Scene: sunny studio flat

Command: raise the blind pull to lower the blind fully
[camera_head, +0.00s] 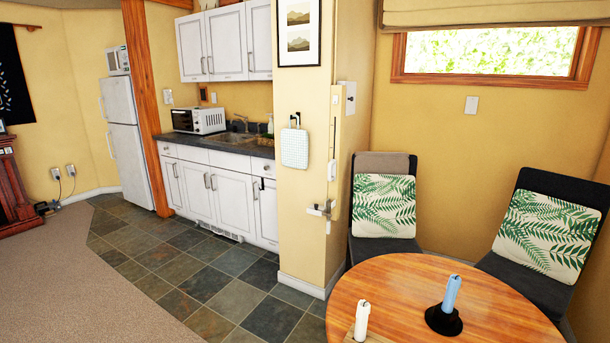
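A beige fabric blind (490,14) is gathered at the top of the window (490,52) at the upper right, and most of the glass shows below it. A narrow upright pale board (339,150) on the end of the wall in the middle carries a dark vertical line. A small white piece (332,171) sits low on this board, and a pale handle-like fitting (320,209) sticks out near its lower end. I cannot tell for certain which of these is the blind pull. Neither of my grippers shows in this view.
A round wooden table (400,290) fills the lower right, with a white candle (362,321) and a blue candle (452,294) on it. Two dark chairs with leaf-pattern cushions (384,205) (545,230) stand behind it. The tiled floor (215,290) at left is clear.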

